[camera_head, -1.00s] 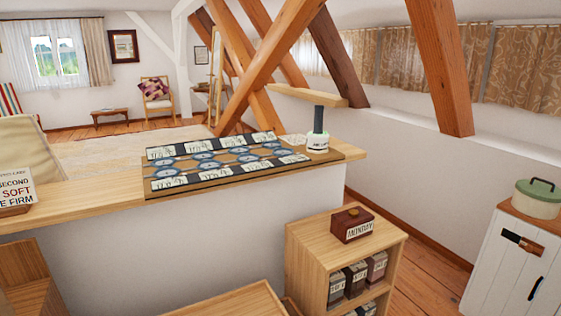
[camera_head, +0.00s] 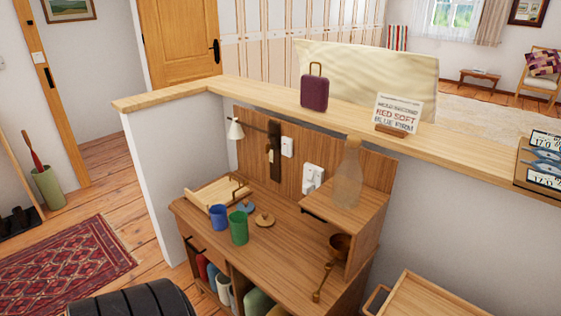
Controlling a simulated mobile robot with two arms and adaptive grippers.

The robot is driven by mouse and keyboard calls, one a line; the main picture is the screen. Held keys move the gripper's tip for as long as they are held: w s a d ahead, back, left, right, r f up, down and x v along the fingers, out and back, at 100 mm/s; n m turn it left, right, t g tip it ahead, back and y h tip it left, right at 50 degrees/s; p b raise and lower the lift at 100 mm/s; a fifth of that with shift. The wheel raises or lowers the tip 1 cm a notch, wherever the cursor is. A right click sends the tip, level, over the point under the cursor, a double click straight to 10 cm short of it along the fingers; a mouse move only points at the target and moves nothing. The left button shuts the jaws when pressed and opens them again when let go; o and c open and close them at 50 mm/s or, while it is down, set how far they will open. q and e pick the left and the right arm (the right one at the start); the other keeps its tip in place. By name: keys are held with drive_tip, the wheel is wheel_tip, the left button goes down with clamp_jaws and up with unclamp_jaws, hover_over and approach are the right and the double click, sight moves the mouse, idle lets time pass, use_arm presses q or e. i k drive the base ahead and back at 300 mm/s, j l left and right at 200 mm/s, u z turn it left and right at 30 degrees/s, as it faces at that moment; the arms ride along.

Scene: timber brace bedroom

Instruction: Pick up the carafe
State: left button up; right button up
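A clear glass carafe (camera_head: 347,178) stands upright on the small raised wooden shelf (camera_head: 365,207) at the right end of the desk, close to the half-height wall. It is see-through, so its outline is faint. Neither of my grippers shows in the head view. A black ribbed rounded shape lies at the bottom left edge, and I cannot tell for sure what it is.
The desk (camera_head: 285,250) holds a blue cup (camera_head: 218,217), a green cup (camera_head: 239,228) and a brass ladle-like item (camera_head: 328,268). A wall lamp (camera_head: 236,130) is behind. The ledge (camera_head: 270,101) bears a purple case (camera_head: 314,93) and a sign (camera_head: 398,114). A wooden tray (camera_head: 440,298) is at lower right.

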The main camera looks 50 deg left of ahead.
sight(349, 176)
drive_tip(key=u, duration=1.2)
drive_tip(key=i+j, duration=0.15)
drive_tip(key=j, duration=0.15)
drive_tip(key=i+j, duration=0.15)
drive_tip(key=j, duration=0.2)
drive_tip(key=i+j+z, duration=0.15)
drive_tip(key=j+z, duration=0.2)
drive_tip(key=i+j+z, duration=0.1)
drive_tip(key=j+z, duration=0.6)
drive_tip(key=i+j, duration=0.05)
drive_tip(key=j, duration=0.05)
